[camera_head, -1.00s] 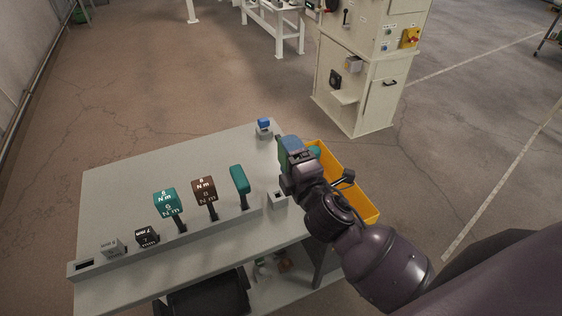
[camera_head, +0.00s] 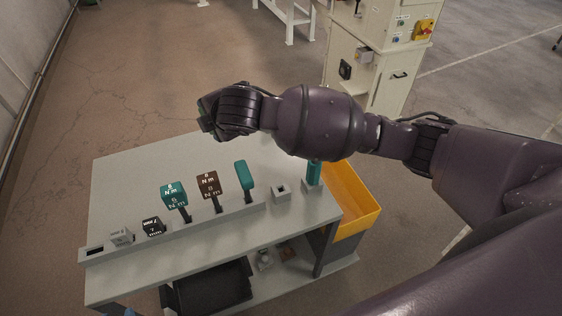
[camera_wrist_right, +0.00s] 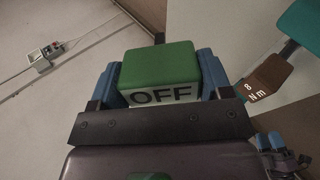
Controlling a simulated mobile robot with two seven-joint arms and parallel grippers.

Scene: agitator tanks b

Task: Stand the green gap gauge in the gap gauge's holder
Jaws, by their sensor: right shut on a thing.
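In the right wrist view, my right gripper (camera_wrist_right: 160,82) is shut on the green gap gauge (camera_wrist_right: 156,62), a green block with a white face lettered OFF. Blue fingers clasp its two sides. In the head view, my right gripper (camera_head: 208,118) is above the far part of the grey bench (camera_head: 120,190), and the arm and hand hide most of the gauge. A grey holder with an empty opening (camera_head: 281,193) stands near the bench's right side. An empty slot (camera_head: 95,251) is at the rail's left end. I cannot tell which is the gauge's holder. My left gripper is not in view.
The front rail holds a teal block (camera_head: 174,194), a brown block (camera_head: 209,184) and a teal paddle (camera_head: 244,176). Low grey and black blocks are at its left. Another teal handle (camera_head: 314,173) stands at the right, beside a yellow bin (camera_head: 352,205).

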